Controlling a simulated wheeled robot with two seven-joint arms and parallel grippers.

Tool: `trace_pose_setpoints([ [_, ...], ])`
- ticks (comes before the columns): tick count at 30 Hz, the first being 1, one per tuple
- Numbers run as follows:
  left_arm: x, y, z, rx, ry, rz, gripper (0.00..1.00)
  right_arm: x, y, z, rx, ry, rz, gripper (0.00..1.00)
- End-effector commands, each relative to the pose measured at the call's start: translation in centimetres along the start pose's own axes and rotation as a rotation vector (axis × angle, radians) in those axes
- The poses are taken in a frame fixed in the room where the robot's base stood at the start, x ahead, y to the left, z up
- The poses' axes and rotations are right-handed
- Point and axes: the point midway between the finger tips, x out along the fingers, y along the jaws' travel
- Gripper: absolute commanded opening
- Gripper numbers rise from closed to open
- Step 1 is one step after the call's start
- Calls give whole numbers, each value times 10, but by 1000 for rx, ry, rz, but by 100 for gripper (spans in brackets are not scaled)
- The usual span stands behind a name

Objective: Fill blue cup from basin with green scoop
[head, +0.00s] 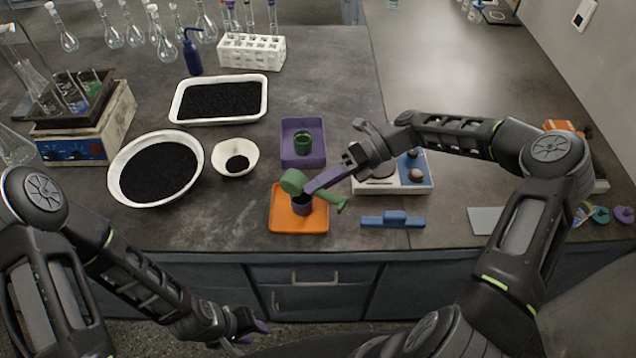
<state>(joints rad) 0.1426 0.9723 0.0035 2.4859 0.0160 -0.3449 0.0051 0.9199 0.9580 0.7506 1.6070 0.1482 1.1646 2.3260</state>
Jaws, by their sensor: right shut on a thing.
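The blue cup (302,207) stands on an orange tray (312,223) near the table's front edge. My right gripper (318,188) reaches in from the right and is shut on the green scoop (292,181). The scoop's bowl is just above and left of the cup's rim, partly overlapping it in view. I cannot tell whether it holds any grains. The round white basin (198,178) at left holds black grains. My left gripper (250,326) is low in front of the cabinet, away from these things; its jaw opening is unclear.
A white rectangular tray (262,82) and a small bowl (251,151) hold more black grains. A purple tray (316,155) carries a dark green cup (302,145). A white scale (419,184) and a blue holder (393,221) stand at right. Glass flasks line the back.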

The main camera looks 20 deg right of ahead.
Motion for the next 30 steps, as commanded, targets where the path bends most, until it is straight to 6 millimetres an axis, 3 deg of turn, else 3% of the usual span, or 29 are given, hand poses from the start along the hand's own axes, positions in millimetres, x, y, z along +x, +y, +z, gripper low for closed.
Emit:
trace_pose_setpoints([
  [13, 0, 0, 0, 0, 0, 0, 36, 4, 16, -2, -209, 14, -295, 0],
  [25, 0, 0, 0, 0, 0, 0, 36, 5, 17, -2, -236, 13, -334, 0],
  [30, 0, 0, 0, 0, 0, 0, 36, 6, 23, -4, -312, 21, -441, 0],
])
